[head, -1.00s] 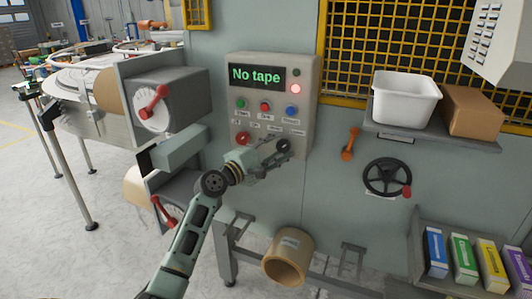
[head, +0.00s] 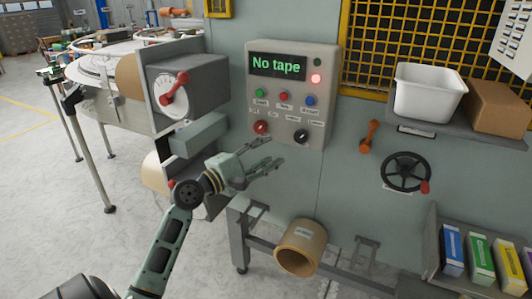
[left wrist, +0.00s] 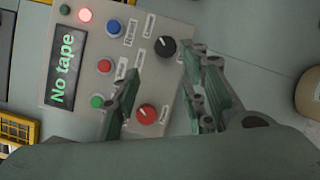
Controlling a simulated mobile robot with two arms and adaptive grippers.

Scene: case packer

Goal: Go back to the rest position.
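My left gripper (head: 266,157) is in front of the machine's wall, just below the control panel (head: 290,125). Its fingers are spread apart with nothing between them. In the left wrist view the open fingers (left wrist: 160,95) show in front of the panel, with the black knob (left wrist: 165,46) and the red knob (left wrist: 147,113) beyond them. The panel's display (head: 278,66) reads "No tape" and a red lamp (head: 316,78) is lit. My right gripper is not in view.
A tape roll (head: 301,246) sits low on the frame below the gripper. A black handwheel (head: 406,171) and an orange handle (head: 369,136) stick out of the wall at right. A white bin (head: 428,94) and a cardboard box (head: 497,107) stand on a shelf.

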